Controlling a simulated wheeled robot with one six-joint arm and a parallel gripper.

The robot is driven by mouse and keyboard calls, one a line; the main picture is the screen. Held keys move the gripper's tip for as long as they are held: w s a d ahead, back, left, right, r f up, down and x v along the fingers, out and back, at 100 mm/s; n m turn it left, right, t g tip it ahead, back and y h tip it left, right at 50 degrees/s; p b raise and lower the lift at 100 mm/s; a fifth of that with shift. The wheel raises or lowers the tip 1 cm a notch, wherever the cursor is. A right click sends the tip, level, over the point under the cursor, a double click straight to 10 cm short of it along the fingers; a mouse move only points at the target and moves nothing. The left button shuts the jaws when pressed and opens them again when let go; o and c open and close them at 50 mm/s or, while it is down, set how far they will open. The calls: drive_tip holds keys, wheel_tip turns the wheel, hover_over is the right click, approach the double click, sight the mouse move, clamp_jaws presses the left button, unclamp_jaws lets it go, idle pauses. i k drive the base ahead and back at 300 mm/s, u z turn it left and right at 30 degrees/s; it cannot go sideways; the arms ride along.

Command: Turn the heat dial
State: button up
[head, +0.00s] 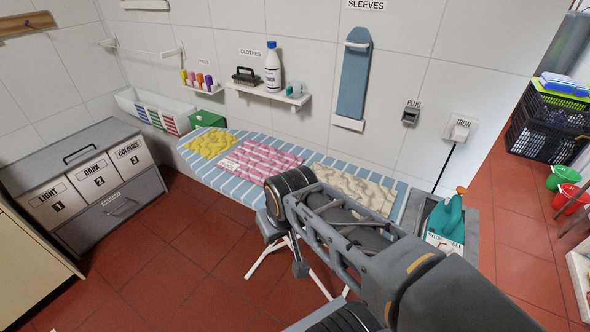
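A teal iron (446,217) stands at the right end of the ironing board, on a grey rest (472,236). A small orange part (461,190) shows at its top; I cannot tell whether this is the heat dial. No other dial is clear to me in the head view. A white card with print (440,242) is at the iron's lower front. My arm crosses the middle and lower right, left of the iron and apart from it in the picture. My gripper's fingertips cannot be made out, so its opening is unclear.
The striped ironing board (225,160) carries yellow, pink and cream folded cloths. A wall socket marked IRON (460,131) has a black cord running down from it. A grey sorter (80,180) stands at left. Red tiled floor is open at front left.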

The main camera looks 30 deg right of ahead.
sight(445, 245)
drive_tip(key=k, duration=0.5)
drive_tip(key=z, duration=1.05)
drive_tip(key=i, duration=0.2)
drive_tip(key=z, duration=2.2)
drive_tip(key=k, duration=1)
drive_tip(key=u, duration=1.1)
drive_tip(key=i, duration=0.5)
drive_tip(key=z, duration=0.05)
